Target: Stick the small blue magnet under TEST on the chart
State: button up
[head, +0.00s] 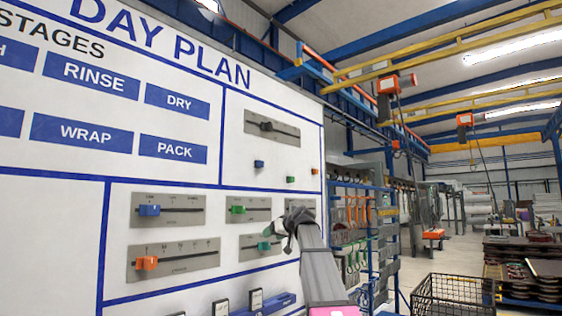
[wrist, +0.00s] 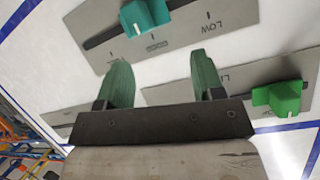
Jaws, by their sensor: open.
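The chart is the white DAY PLAN board (head: 60,212) with blue lines and blue stage labels; RINSE, DRY, WRAP and PACK are readable. No TEST label can be read in these views. A small blue magnet (head: 259,164) sits on the board in the upper right panel, below a grey slider plate. My gripper (head: 287,226) is in front of the lower right slider plates, below and right of the blue magnet. In the wrist view my gripper (wrist: 159,62) is open, its two green fingers apart with nothing between them. The blue magnet does not show there.
A small green magnet (head: 291,179) and a small red magnet (head: 315,171) sit right of the blue one. Slider knobs stick out: blue (head: 149,210), orange (head: 146,263), teal (wrist: 145,14) and green (wrist: 284,97). A blue rack (head: 382,238) stands right of the board.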

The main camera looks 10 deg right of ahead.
notch_tip(320, 180, up, 17)
jog(key=s+d+n+t+y, duration=0.1)
jog(key=n+t+y, duration=0.2)
send_near(260, 164)
jog(key=d+r+x, duration=0.1)
jog(key=x, duration=0.8)
jog(key=shift+w+a+r, duration=0.25)
jog(key=shift+w+a, duration=0.05)
jog(key=shift+w, duration=0.4)
jog(key=c, duration=1)
jog(key=o, duration=0.4)
jog(key=shift+c, duration=0.2)
jog(key=c, duration=0.3)
jog(key=shift+s+d, duration=0.1)
jog(key=shift+s, duration=0.05)
